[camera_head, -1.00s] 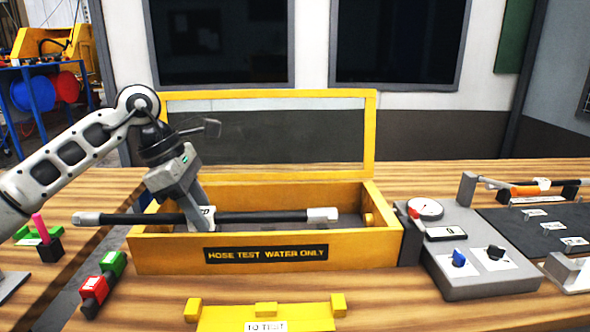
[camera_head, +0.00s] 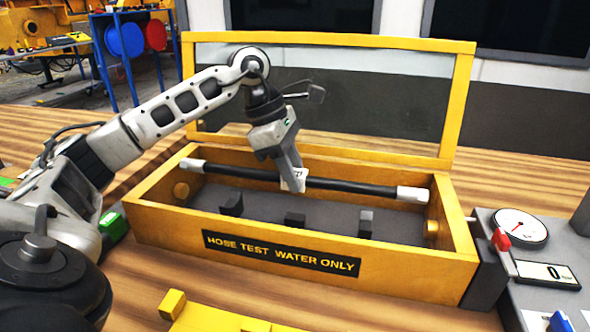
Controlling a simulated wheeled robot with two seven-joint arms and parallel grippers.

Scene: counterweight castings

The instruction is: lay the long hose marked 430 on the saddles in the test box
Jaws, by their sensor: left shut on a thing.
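The long black hose (camera_head: 347,184) has pale end fittings and a white tag at its middle; the marking on the tag is not readable. My left gripper (camera_head: 293,181) is shut on the hose at the tag. The hose lies roughly level along the back of the yellow test box (camera_head: 165,222), apparently above its floor. Dark saddle blocks stand on the box floor in front of the hose: a left one (camera_head: 232,204), a middle one (camera_head: 295,219) and a right one (camera_head: 366,224). My right gripper is not in view.
The box's framed clear lid (camera_head: 455,100) stands open behind. A gauge panel (camera_head: 519,228) with a red-handled valve and display adjoins the box's right end. A yellow rack (camera_head: 215,318) lies in front. A green block (camera_head: 114,226) is at the box's left.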

